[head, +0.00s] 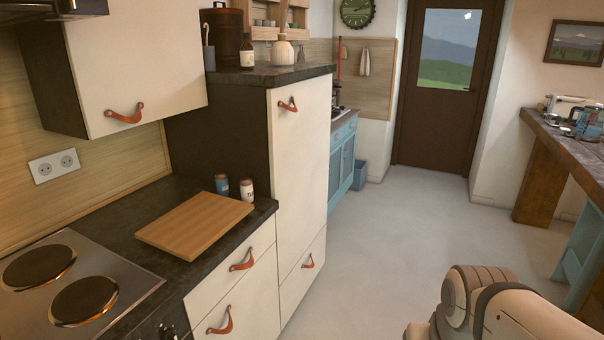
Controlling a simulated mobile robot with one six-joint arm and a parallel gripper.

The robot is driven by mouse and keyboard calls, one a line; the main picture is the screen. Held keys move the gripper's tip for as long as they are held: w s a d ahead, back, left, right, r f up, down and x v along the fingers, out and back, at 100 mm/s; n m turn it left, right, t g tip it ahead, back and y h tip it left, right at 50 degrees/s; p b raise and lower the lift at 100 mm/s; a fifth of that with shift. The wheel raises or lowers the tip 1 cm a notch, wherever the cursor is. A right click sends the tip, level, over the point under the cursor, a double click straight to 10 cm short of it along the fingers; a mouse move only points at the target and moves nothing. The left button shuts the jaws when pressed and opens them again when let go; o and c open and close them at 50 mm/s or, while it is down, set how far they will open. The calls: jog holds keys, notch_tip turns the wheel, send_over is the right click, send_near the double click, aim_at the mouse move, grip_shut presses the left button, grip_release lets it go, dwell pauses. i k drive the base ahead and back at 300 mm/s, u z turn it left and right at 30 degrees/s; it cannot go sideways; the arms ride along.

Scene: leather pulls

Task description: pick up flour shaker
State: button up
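Two small shakers stand upright side by side on the dark counter, behind the wooden cutting board and near the tall cabinet. The right one (247,189) is white with dark lettering too small to read for certain; it looks like the flour shaker. The left one (221,184) is blue with a pale label. Both stand free, with nothing holding them. My gripper is not in view; only a beige part of my arm shows at the bottom right, well away from the shakers.
The cutting board (195,222) lies in front of the shakers, beside the cooktop (70,285). The tall cabinet (298,165) rises just right of them, and an upper cabinet (140,65) hangs to the left. The floor (385,245) on the right is clear.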

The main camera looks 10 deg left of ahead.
aim_at(247, 184)
jog(key=u, duration=0.25)
jog(key=i, duration=1.45)
jog(key=u, duration=1.2)
jog(key=i, duration=0.45)
jog(key=u, duration=0.15)
jog(key=k, duration=0.75)
jog(key=u, duration=0.2)
jog(key=i, duration=0.75)
jog(key=z, duration=0.05)
